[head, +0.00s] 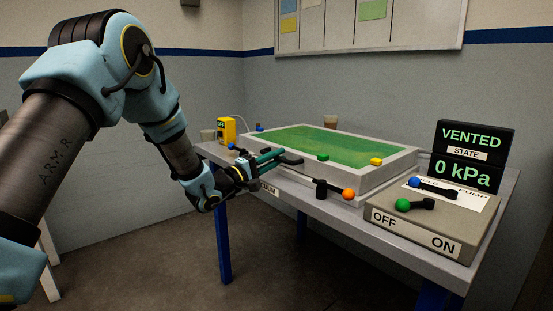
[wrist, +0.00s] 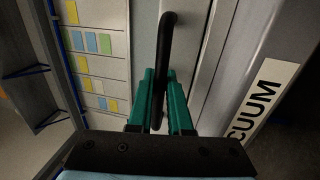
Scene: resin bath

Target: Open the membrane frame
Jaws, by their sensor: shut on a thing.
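The membrane frame (head: 398,163) is a pale grey rectangular frame around a green membrane (head: 340,143). It sits on the table with its top looking about level; I cannot tell whether it is slightly raised. A black bar handle (head: 291,159) sticks out from its near side. My gripper (head: 272,156), with green fingers, is shut on this handle.
A black lever with an orange knob (head: 348,194) stands at the front. At right are a control box (head: 425,222) with blue and green knobs and a display (head: 472,140) reading VENTED, 0 kPa. A yellow device (head: 227,129) and cups stand behind. A whiteboard (head: 425,22) hangs on the wall.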

